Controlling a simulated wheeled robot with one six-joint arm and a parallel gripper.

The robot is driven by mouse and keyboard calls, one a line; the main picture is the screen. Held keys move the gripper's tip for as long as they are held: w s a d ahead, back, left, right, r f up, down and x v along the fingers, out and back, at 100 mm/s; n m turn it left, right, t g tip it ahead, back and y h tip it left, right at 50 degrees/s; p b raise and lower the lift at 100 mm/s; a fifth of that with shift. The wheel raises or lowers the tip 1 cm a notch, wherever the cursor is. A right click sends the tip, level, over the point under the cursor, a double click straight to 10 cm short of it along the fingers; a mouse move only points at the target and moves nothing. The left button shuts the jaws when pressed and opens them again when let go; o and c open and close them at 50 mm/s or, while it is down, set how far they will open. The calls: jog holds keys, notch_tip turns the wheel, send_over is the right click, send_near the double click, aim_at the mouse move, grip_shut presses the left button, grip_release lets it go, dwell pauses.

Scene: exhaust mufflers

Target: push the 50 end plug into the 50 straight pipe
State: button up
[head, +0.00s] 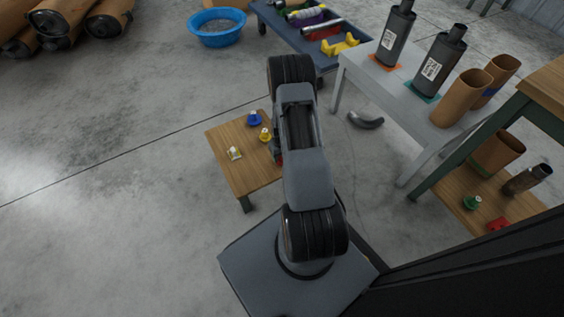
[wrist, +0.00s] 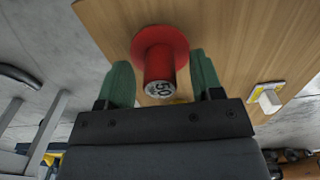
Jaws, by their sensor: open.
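The red 50 end plug (wrist: 160,55) stands on a wooden table, its round flange against the wood and its stem, marked "50", facing the wrist camera. My gripper (wrist: 161,68) is open, with its green fingers on either side of the plug's stem and a visible gap on each side. In the head view my arm hides my gripper and most of the red plug. Brown pipes stand on the grey bench, one in front (head: 461,98) and one behind (head: 497,76). A brown pipe (head: 497,152) and a dark metal one (head: 527,180) are at the right shelf. I cannot tell which is the 50 straight pipe.
The small wooden table (head: 225,140) also holds blue (head: 254,118), yellow (head: 265,134) and white (head: 234,153) plugs. Two mufflers stand on the grey bench (head: 378,98). A bent pipe (head: 366,119) lies on the floor. The floor left of the table is clear.

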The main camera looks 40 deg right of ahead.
jog(key=shift+r, duration=0.1)
jog(key=c, duration=1)
jog(key=shift+r, duration=0.15)
jog(key=shift+r+p, duration=0.25)
jog(key=shift+p, duration=0.05)
jog(key=r, duration=0.1)
jog(key=r+p, duration=0.2)
jog(key=shift+w+a+r, duration=0.15)
jog(key=shift+a+r, duration=0.05)
jog(key=shift+a, duration=0.05)
jog(key=w+a+r+p, duration=0.1)
jog(key=a+r, duration=0.2)
jog(key=a, duration=0.1)
jog(key=w+a+r+p, duration=0.2)
jog(key=a+r, duration=0.1)
jog(key=a, duration=0.1)
jog(key=w+a+r+p, duration=0.1)
jog(key=a+r, duration=0.1)
jog(key=a, duration=0.2)
jog(key=shift+w+a+r+p, duration=0.15)
jog(key=shift+a+r+p, duration=0.25)
